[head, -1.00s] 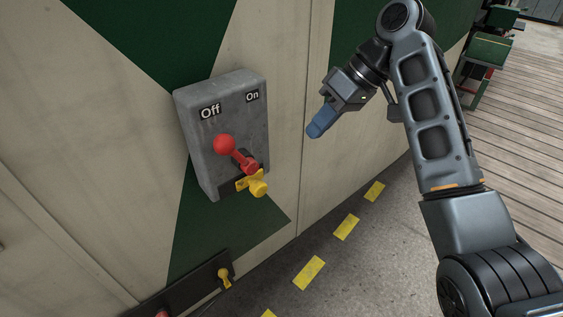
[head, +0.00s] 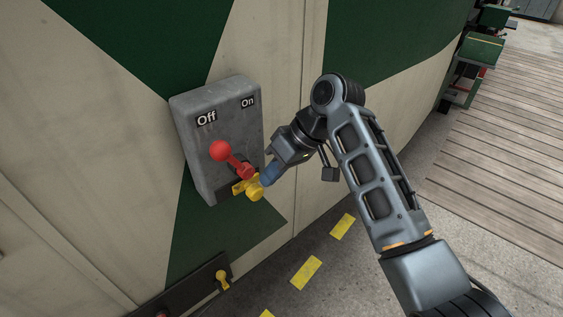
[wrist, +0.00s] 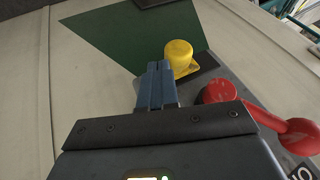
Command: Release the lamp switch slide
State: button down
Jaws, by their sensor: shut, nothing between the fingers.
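The grey switch box (head: 190,140) is on the wall in the head view, with the labels Off and On at its top. Its red lever (head: 221,151) has its ball end toward the Off label. The yellow slide (head: 254,190) with its round knob sits below the lever's pivot. In the wrist view the yellow knob (wrist: 178,54) is just beyond and right of my fingertips, and the red lever (wrist: 218,92) is to the right. My gripper (head: 267,178) is shut and empty, its blue fingertips close beside the yellow knob. I cannot tell whether they touch it.
A dark strip (head: 190,287) with a smaller yellow knob (head: 222,280) is low on the wall. Yellow dashes (head: 306,272) mark the grey floor. Green machinery (head: 478,50) stands at the far right.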

aim_at(252, 189)
dwell(0.3)
jog(key=shift+s+a+r+p, duration=0.15)
jog(key=shift+s+a+p, duration=1)
jog(key=shift+a, duration=0.1)
jog(key=shift+s+a+f, duration=0.15)
jog(key=shift+f, duration=0.05)
